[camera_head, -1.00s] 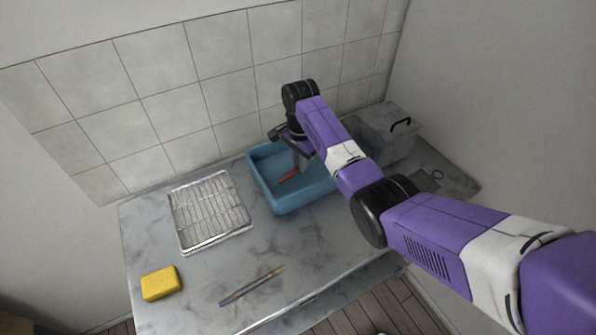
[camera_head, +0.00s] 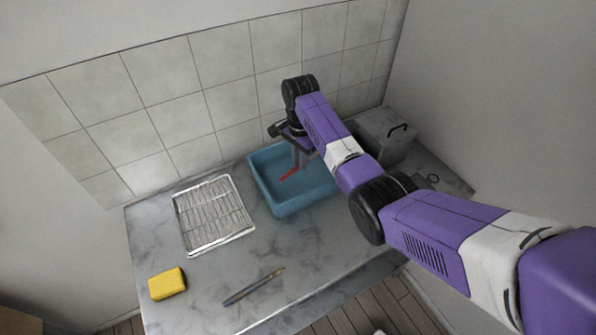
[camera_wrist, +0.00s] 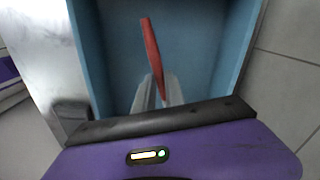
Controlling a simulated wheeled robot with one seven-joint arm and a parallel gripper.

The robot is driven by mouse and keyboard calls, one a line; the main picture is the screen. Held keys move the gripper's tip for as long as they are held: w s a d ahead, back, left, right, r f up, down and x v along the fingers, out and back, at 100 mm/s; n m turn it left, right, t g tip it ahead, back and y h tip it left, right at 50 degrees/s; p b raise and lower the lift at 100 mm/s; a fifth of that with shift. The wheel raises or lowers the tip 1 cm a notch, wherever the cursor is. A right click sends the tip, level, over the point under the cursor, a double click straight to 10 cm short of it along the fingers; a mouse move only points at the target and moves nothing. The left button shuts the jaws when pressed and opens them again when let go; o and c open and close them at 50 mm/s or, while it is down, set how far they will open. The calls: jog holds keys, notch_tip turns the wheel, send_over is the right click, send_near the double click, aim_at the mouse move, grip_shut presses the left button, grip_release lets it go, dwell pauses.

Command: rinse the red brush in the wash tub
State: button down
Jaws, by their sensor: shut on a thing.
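The blue wash tub (camera_head: 290,206) stands on the counter below my arm. My gripper (camera_head: 296,166) reaches down over the tub and is shut on the red brush (camera_head: 288,175). In the wrist view the red brush (camera_wrist: 151,45) lies between the two grey fingers of my gripper (camera_wrist: 156,92), inside the walls of the tub (camera_wrist: 92,55). The brush's far end, near the fingers, is partly hidden. I cannot tell whether the brush touches the tub's floor or any water.
A wire drying rack on a tray (camera_head: 213,215) lies left of the tub. A grey lidded box (camera_head: 385,135) stands right of the tub. The tiled wall is close behind.

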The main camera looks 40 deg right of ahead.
jog(key=shift+r+p, duration=0.95)
jog(key=shift+r, duration=2.2)
jog(key=shift+r, duration=0.1)
notch_tip(320, 180, up, 4)
jog(key=shift+f, duration=0.1)
dwell(0.9)
